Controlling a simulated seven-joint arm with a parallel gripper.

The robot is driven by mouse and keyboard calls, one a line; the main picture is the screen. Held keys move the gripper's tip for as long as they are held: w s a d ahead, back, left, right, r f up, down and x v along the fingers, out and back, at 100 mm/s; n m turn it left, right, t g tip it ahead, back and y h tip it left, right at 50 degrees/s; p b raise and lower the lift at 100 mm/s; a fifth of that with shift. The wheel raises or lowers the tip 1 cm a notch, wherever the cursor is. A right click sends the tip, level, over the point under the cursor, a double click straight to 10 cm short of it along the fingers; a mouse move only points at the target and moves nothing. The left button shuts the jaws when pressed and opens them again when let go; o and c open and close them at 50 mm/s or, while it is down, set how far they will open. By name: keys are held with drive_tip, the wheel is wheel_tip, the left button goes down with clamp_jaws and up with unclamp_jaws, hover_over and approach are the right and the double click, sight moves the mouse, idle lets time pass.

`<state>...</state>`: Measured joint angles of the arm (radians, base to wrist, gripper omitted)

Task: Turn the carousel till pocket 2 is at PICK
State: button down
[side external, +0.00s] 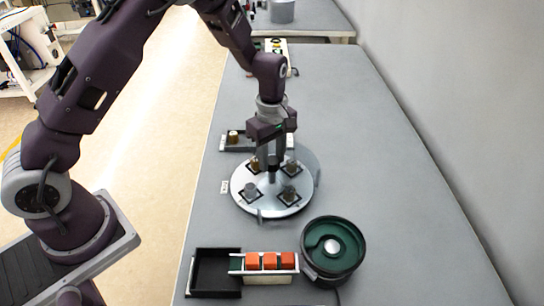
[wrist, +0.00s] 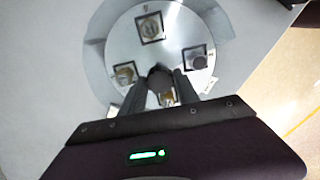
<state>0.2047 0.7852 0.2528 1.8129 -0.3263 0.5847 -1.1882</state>
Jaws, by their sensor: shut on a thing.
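The carousel (side external: 271,203) is a round silver disc with several black-framed square pockets, each holding a small part. My gripper (side external: 271,172) points straight down at the disc's middle, and its fingers are shut on the dark centre knob (wrist: 159,76). In the wrist view, one pocket (wrist: 150,28) is at the top, one (wrist: 125,73) at the left, one (wrist: 195,57) at the right, and one lies partly hidden by the fingers. A small white label (side external: 224,187) lies beside the disc's left edge. The pocket numbers are too small to read.
A green bowl feeder (side external: 333,248) stands at the front right, next to a rail with orange blocks (side external: 269,261) and a black tray (side external: 217,273). A dark tray with a brass part (side external: 233,136) sits behind the carousel. The table's right side is clear.

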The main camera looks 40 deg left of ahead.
drive_tip(key=shift+r+n, duration=0.1)
drive_tip(key=shift+n, duration=5.2)
drive_tip(key=c, duration=0.9)
unclamp_jaws()
wheel_tip(320, 180, up, 6)
drive_tip(key=shift+r, duration=0.5)
